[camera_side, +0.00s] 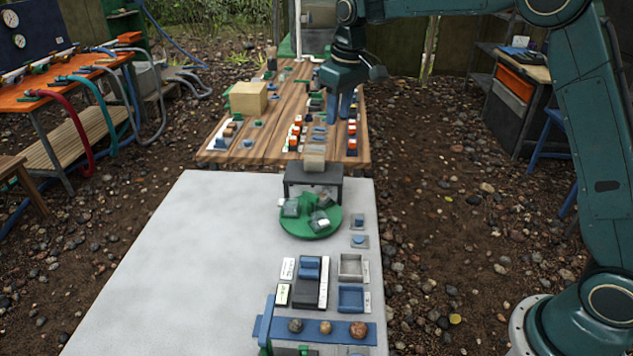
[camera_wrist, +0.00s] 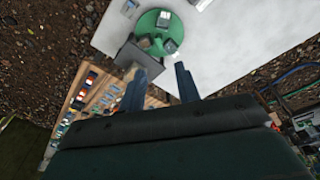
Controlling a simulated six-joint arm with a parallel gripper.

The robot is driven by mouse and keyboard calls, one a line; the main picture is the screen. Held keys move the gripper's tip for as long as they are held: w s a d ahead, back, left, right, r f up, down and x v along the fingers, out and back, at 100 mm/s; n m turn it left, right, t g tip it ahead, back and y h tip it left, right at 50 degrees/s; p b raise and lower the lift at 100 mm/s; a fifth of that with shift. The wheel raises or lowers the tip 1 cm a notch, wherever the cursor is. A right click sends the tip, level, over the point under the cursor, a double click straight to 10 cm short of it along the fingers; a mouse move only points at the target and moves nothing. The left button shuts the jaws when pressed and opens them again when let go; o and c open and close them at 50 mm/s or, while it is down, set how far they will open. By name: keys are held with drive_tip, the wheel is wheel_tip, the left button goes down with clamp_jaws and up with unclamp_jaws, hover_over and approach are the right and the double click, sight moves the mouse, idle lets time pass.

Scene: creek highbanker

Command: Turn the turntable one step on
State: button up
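The turntable is a round green disc (camera_side: 311,222) on the light grey table, in front of a dark grey stand (camera_side: 313,181). Several small grey and whitish blocks sit on the disc. In the wrist view the green disc (camera_wrist: 147,24) is at the top, beyond my fingertips. My gripper (camera_side: 339,106) has two blue fingers pointing down. In the side view it is above and behind the turntable, over the wooden table's right part. In the wrist view the blue fingers of my gripper (camera_wrist: 160,84) stand apart with nothing between them. They do not touch the disc.
The grey tabletop (camera_side: 170,260) is clear on the left. Small trays (camera_side: 351,298) and a blue rack with several round stones (camera_side: 326,327) stand at the front. The wooden table (camera_side: 215,155) behind holds many small parts and a tan box (camera_side: 248,98).

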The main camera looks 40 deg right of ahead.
drive_tip(key=w+f+g, duration=0.1)
drive_tip(key=w+f, duration=0.6)
drive_tip(key=f, duration=0.3)
drive_tip(key=n, duration=0.1)
hover_over(310, 194)
wheel_tip(310, 194, down, 9)
drive_tip(key=shift+g, duration=0.4)
drive_tip(key=shift+f, duration=0.1)
drive_tip(key=shift+f, duration=4.35)
clamp_jaws()
